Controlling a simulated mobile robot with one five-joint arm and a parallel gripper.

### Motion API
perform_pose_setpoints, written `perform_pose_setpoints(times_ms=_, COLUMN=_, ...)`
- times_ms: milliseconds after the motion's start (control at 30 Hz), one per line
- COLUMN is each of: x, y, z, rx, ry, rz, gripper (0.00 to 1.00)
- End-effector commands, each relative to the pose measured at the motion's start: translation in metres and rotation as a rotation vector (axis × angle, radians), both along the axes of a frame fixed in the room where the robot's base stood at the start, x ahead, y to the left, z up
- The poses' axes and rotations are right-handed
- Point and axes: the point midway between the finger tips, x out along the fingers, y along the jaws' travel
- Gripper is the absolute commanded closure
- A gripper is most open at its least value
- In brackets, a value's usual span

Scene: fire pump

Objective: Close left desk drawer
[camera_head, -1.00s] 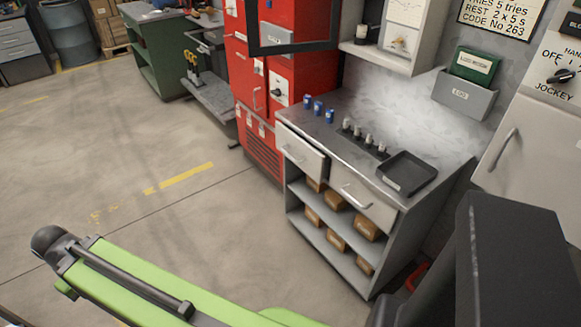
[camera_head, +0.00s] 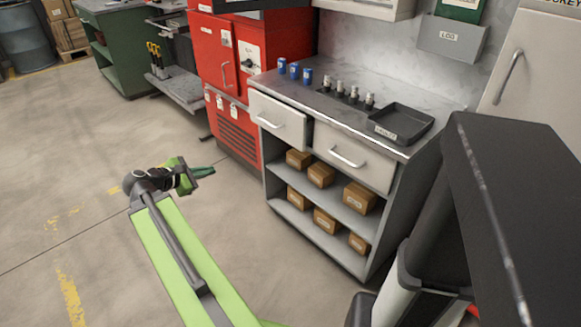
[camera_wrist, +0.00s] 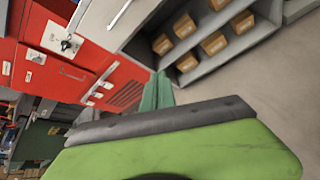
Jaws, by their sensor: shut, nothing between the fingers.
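The left desk drawer (camera_head: 278,122) has a pale front with a bar handle and stands pulled out a little from the grey desk (camera_head: 385,149). The right drawer (camera_head: 353,158) beside it looks flush with the desk. My gripper (camera_head: 208,171) is shut and empty. It is in front of and to the left of the desk, below drawer height in the picture and apart from the drawer. In the wrist view, the shut teal fingers (camera_wrist: 157,92) point toward the desk's lower left side, and part of the drawer front with its handle (camera_wrist: 119,14) shows at the top.
A red cabinet (camera_head: 215,65) stands left of the desk. Blue cans (camera_head: 294,71), small fittings (camera_head: 354,95) and a black tray (camera_head: 401,123) are on the desktop. Brown boxes (camera_head: 321,174) fill the shelves. Floor (camera_head: 60,170) to the left is open.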

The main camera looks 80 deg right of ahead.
Motion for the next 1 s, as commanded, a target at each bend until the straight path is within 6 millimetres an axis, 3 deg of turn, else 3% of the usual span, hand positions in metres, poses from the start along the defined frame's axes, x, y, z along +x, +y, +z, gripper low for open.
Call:
perform_pose_setpoints(times_ms=33, x=-0.038, y=-0.034, z=-0.023, rx=-0.052, ry=0.142, rz=-0.012, gripper=1.00)
perform_pose_setpoints(times_ms=100, x=-0.080, y=-0.067, z=-0.013, rx=-0.102, ry=0.348, rz=-0.019, gripper=1.00)
perform_pose_setpoints(times_ms=233, x=-0.130, y=-0.098, z=0.006, rx=-0.135, ry=0.613, rz=-0.046, gripper=1.00)
perform_pose_setpoints(times_ms=333, x=-0.145, y=-0.106, z=0.016, rx=-0.139, ry=0.701, rz=-0.055, gripper=1.00)
perform_pose_setpoints(times_ms=567, x=-0.150, y=-0.113, z=0.022, rx=-0.139, ry=0.718, rz=-0.057, gripper=1.00)
perform_pose_setpoints(times_ms=1000, x=-0.199, y=-0.190, z=0.021, rx=-0.138, ry=0.715, rz=-0.061, gripper=1.00)
